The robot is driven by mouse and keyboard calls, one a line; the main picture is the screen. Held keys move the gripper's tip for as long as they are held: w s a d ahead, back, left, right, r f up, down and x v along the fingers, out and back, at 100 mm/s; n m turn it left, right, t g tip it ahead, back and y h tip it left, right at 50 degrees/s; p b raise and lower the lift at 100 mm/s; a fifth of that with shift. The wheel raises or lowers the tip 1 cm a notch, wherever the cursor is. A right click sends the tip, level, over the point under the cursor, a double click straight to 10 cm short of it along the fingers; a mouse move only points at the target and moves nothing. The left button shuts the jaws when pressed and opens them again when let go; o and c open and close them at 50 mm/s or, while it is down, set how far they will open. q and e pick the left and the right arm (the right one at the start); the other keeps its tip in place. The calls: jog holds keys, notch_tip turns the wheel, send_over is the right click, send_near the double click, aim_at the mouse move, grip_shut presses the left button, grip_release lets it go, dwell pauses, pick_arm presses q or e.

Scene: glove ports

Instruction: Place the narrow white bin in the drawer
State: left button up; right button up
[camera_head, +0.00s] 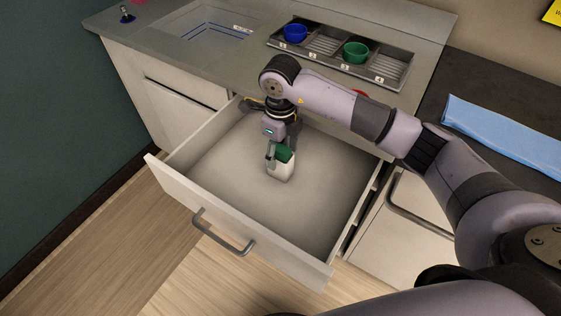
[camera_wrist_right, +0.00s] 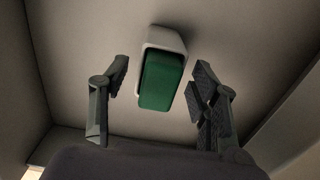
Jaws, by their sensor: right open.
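The narrow white bin (camera_head: 280,172) stands on the floor of the open drawer (camera_head: 215,170), near its middle. A green part (camera_head: 285,154) shows at its top; I cannot tell whether it is a lid or contents. My right gripper (camera_head: 275,159) is just above and around the bin's top, pointing down, and partly hides it. In the right wrist view the gripper (camera_wrist_right: 158,82) is open, with the white bin (camera_wrist_right: 166,36) and its green part (camera_wrist_right: 162,82) between the fingers' lines and a gap on each side. My left gripper is not in view.
The drawer is pulled out, with its handle (camera_head: 222,235) at the front and otherwise empty floor. On the counter a numbered tray (camera_head: 345,71) holds a blue cup (camera_head: 295,33) and a green cup (camera_head: 356,52). A blue folded sheet (camera_head: 510,135) lies at right.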

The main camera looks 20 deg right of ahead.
notch_tip(320, 180, up, 6)
jog(key=shift+r, duration=0.25)
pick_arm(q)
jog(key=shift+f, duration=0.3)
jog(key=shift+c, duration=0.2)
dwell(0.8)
